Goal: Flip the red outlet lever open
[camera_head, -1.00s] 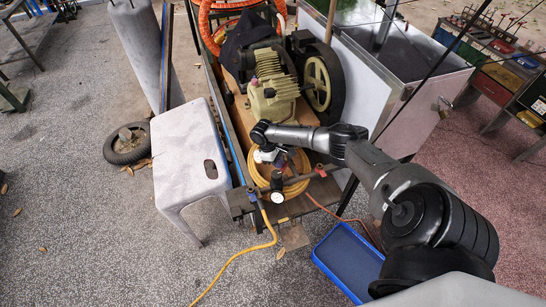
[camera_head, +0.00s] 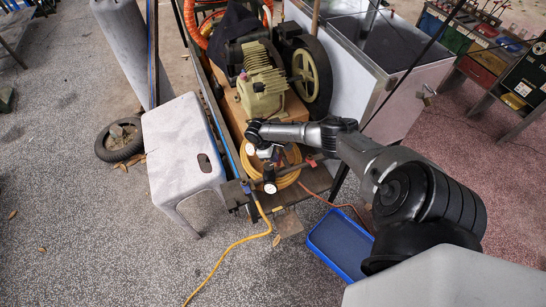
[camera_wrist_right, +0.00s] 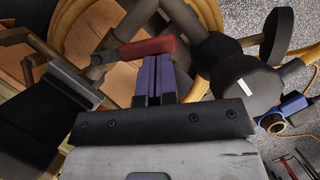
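The red outlet lever (camera_wrist_right: 147,47) shows in the right wrist view, lying across just beyond my right fingertips. It sits by the dark pipe fittings. My right gripper (camera_wrist_right: 160,62) has its two purple fingers close together, with only a thin line between them. I cannot tell whether the tips touch the lever. In the head view my right gripper (camera_head: 272,157) is small and low over the front of the compressor cart, by the yellow hose coil and the pressure gauge (camera_head: 270,188). My left gripper is not in view.
The yellow hose coil (camera_head: 287,181) surrounds the work spot. The gauge's round disc (camera_wrist_right: 278,36) and a blue-handled brass valve (camera_wrist_right: 284,112) are to the right in the wrist view. A white stool (camera_head: 170,150) stands left of the cart. A blue tray (camera_head: 342,245) lies on the ground.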

